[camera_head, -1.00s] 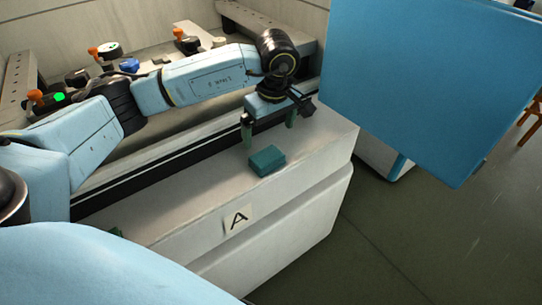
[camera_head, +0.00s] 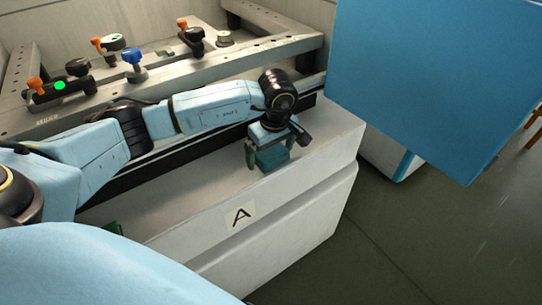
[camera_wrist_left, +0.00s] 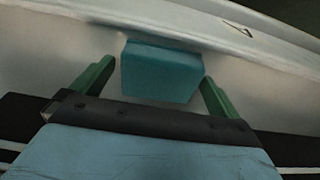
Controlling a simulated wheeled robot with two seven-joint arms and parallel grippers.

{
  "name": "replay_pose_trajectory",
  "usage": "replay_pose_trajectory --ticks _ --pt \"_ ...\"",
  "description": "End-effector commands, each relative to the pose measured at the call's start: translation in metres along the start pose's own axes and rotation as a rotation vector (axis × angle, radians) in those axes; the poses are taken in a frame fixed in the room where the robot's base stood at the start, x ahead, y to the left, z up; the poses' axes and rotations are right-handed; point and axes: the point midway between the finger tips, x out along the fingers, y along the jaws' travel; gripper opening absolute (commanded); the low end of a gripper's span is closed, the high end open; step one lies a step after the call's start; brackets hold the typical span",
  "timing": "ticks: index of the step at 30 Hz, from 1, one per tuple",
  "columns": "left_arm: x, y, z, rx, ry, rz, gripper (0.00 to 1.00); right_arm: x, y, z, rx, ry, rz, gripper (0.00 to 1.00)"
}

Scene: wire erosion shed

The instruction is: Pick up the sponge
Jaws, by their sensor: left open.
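The teal sponge (camera_head: 272,157) is a small block on the pale ledge above the "A" label. In the left wrist view the sponge (camera_wrist_left: 162,72) lies between the two green fingers. My left gripper (camera_head: 271,160) is open over the sponge, with one finger on each side of it. In the left wrist view there are gaps between the left gripper's fingers (camera_wrist_left: 157,82) and the sponge's sides. In the head view the gripper hides part of the sponge's top. My right gripper is not in view.
A metal frame with clamps (camera_head: 132,60) with orange and blue knobs stands behind my left arm. A big blue panel (camera_head: 430,85) stands to the right. A green item (camera_head: 114,228) sits at the ledge's near left. The ledge (camera_head: 215,185) is otherwise clear.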

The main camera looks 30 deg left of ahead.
Motion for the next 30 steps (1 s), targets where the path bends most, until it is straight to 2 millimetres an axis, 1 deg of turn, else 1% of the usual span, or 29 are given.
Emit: replay_pose_trajectory --ticks 2,3,12,13,19,22,26,30 --pt "0.0 0.0 0.0 0.0 0.0 0.0 1.0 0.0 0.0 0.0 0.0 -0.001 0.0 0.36" --pt "0.0 0.0 0.0 0.0 0.0 0.0 0.97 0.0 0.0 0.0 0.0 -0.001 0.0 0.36" --pt "-0.001 0.0 0.0 0.0 0.0 0.0 0.58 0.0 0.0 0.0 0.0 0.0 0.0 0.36" --pt "-0.001 0.0 0.0 0.0 0.0 0.0 0.56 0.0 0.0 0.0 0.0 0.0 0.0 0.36" --pt "-0.001 0.0 0.0 0.0 0.0 0.0 0.56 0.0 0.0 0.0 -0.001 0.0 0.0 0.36" --pt "-0.008 0.0 -0.001 0.001 0.001 0.002 0.56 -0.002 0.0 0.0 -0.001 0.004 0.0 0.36" --pt "-0.029 0.001 -0.004 0.001 0.002 0.004 0.56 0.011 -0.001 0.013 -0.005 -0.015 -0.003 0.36" --pt "-0.058 0.001 -0.007 0.0 0.002 0.003 0.56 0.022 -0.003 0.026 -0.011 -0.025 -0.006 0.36"
